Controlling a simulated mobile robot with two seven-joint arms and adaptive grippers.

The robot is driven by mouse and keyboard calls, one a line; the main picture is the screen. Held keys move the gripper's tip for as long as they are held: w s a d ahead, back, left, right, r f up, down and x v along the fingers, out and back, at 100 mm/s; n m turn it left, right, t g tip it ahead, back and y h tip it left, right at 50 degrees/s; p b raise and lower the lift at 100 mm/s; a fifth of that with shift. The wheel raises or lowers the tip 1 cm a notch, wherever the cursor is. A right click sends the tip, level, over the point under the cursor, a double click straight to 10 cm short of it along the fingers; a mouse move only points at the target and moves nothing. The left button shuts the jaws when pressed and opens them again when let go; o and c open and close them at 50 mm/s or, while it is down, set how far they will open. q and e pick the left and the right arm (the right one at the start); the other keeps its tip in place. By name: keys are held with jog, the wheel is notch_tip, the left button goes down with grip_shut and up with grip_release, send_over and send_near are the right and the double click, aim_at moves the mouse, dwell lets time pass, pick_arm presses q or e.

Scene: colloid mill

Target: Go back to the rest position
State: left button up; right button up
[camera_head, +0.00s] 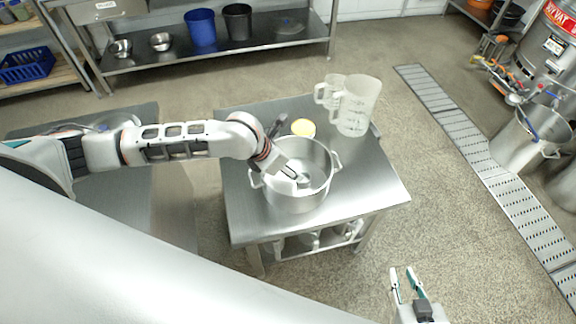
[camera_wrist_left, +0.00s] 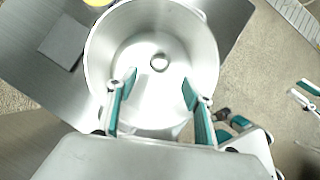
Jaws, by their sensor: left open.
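A large steel pot (camera_head: 300,202) with two side handles stands on a metal table (camera_head: 375,190). My left gripper (camera_head: 300,181) reaches in from the left over the pot's mouth. In the left wrist view, my left gripper (camera_wrist_left: 158,84) is open, its two teal-padded fingers apart and nothing between them. The pot's inside (camera_wrist_left: 140,45) shows beyond the fingers, with a small round shiny spot (camera_wrist_left: 159,62) at its bottom; I cannot tell what it is. My right gripper (camera_head: 406,280) is open and empty, low in front of the table.
Two clear measuring jugs (camera_head: 357,106) and a yellow-topped round container (camera_head: 303,127) stand behind the pot. A floor drain grate (camera_head: 470,150) runs along the right, near a steel machine (camera_head: 555,45). A shelf with buckets (camera_head: 201,28) is at the back. Open floor lies right of the table.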

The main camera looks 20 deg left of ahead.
dwell(0.4)
